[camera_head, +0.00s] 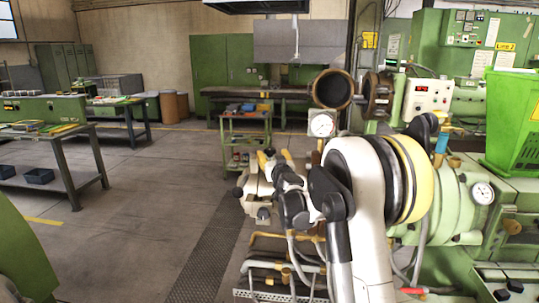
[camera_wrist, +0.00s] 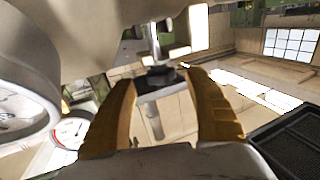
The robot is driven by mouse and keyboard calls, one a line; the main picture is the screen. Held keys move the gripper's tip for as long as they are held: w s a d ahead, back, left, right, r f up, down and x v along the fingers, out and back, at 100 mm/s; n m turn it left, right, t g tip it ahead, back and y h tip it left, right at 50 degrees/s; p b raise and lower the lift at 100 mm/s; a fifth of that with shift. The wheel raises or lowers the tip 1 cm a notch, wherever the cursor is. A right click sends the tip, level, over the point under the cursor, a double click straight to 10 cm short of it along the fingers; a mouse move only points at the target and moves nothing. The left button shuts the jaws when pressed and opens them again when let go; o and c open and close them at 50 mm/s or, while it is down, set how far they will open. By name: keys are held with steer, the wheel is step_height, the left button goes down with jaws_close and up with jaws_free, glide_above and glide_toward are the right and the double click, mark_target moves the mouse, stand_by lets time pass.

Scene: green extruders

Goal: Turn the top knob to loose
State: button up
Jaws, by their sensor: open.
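My gripper (camera_wrist: 162,82) shows its two tan fingers spread apart in the wrist view. A small dark knob-like piece (camera_wrist: 158,76) on a bright metal stem lies between the fingertips in the picture. I cannot tell whether it is the top knob, or whether either finger touches it. In the head view, my gripper (camera_head: 276,157) is at the left end of my arm, beside a cream machine part (camera_head: 256,188) with dark round knobs (camera_head: 238,192) (camera_head: 263,213). My arm and gripper partly cover this part, and the knob's turned position cannot be read.
A dial gauge (camera_head: 322,124) stands above my arm; a dial (camera_wrist: 70,130) also shows at left in the wrist view. Green extruder machinery (camera_head: 455,205) fills the right. A green trolley (camera_head: 247,140) stands behind. The floor (camera_head: 150,205) at left is open, with a workbench (camera_head: 50,155) beyond.

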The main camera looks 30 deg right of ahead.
mark_target(271, 153)
steer(key=shift+x, duration=1.75)
steer(key=shift+c, duration=0.2)
steer(key=c, duration=1.2)
steer(key=shift+o, duration=0.2)
